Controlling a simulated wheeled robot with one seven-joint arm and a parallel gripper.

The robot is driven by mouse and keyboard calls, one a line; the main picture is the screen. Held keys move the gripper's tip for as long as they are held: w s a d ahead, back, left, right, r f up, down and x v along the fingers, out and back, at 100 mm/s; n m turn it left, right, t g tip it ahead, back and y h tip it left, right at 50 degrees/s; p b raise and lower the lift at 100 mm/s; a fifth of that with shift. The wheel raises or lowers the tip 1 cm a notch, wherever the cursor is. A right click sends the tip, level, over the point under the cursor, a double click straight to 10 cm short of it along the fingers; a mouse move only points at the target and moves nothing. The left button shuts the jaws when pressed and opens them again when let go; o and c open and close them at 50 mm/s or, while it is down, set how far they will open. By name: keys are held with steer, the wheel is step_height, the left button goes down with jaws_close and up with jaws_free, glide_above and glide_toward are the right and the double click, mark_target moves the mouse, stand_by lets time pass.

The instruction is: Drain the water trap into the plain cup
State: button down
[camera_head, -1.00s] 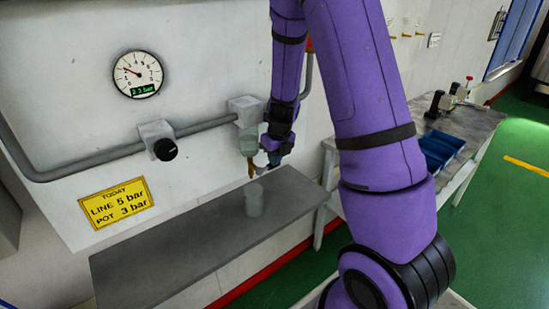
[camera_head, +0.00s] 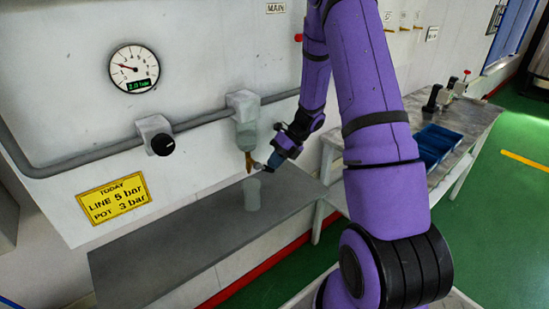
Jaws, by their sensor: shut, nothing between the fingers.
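The water trap (camera_head: 246,134) is a pale bowl hanging under a grey housing on the wall pipe. Its brass drain (camera_head: 249,163) points down from the bowl. The plain cup (camera_head: 252,194), pale and translucent, stands upright on the grey shelf below the drain. Liquid in the trap or cup is too small to make out. My gripper (camera_head: 256,167) is shut and empty, with its tips just right of the brass drain and above the cup. I cannot tell whether the tips touch the drain.
A round gauge (camera_head: 134,69) and a black knob (camera_head: 162,144) are on the wall at left, above a yellow sign (camera_head: 114,199). The grey shelf (camera_head: 165,250) is clear left of the cup. A bench (camera_head: 465,130) with blue trays (camera_head: 437,143) stands at right.

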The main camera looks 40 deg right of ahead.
steer(key=f+y, duration=0.1)
steer(key=y, duration=0.2)
steer(key=shift+a+f, duration=0.15)
steer(key=shift+f, duration=0.25)
steer(key=y, duration=0.1)
steer(key=f+y, duration=0.1)
steer(key=shift+a+f+m+y, duration=0.15)
steer(key=shift+a+m+y, duration=0.15)
steer(key=shift+a+m, duration=0.1)
steer(key=a+y, duration=0.1)
steer(key=a+f+y, duration=0.1)
steer(key=y, duration=0.1)
steer(key=shift+f, duration=0.3)
steer(key=shift+s+f, duration=0.1)
